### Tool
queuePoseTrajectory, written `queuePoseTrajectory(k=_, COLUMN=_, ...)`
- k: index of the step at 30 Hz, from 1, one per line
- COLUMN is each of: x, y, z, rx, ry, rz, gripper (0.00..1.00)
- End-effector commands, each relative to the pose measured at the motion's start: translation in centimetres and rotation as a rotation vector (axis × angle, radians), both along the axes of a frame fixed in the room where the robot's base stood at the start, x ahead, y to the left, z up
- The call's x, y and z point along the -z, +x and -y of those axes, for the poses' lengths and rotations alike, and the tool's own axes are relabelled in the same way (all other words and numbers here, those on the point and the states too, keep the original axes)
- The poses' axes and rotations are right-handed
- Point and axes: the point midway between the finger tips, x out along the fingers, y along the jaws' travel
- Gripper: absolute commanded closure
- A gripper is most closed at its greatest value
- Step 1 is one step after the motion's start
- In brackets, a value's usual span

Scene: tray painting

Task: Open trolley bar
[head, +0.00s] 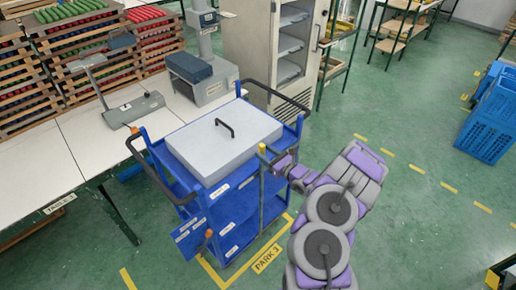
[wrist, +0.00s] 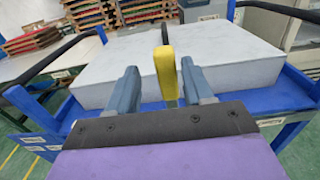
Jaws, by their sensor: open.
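The blue trolley (head: 232,212) stands on the floor with a large grey lidded box (head: 205,150) on its top. In the wrist view the yellow end of the bar (wrist: 165,72) shows between the two fingers of my gripper (wrist: 160,80). The fingers are apart, with visible space on both sides of the yellow end. In the head view my gripper (head: 268,160) is at the upper part of the bar, and its fingertips are partly hidden.
White tables (head: 85,140) with stacked trays and scales are at left. A tall cabinet (head: 245,45) stands behind the trolley. Blue crates (head: 488,130) are at far right.

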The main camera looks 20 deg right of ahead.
Motion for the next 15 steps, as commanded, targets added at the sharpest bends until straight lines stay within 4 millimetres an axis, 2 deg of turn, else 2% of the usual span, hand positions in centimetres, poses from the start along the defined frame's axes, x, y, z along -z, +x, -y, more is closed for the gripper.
queuePoseTrajectory(k=3, x=0.3, y=2.0, z=-0.5, rx=-0.005, ry=0.003, rz=-0.001, gripper=0.49)
queuePoseTrajectory(k=7, x=0.3, y=3.7, z=-0.7, rx=-0.002, ry=0.003, rz=0.0, gripper=0.49)
queuePoseTrajectory(k=15, x=0.1, y=5.1, z=-1.2, rx=0.001, ry=0.005, rz=0.0, gripper=0.49)
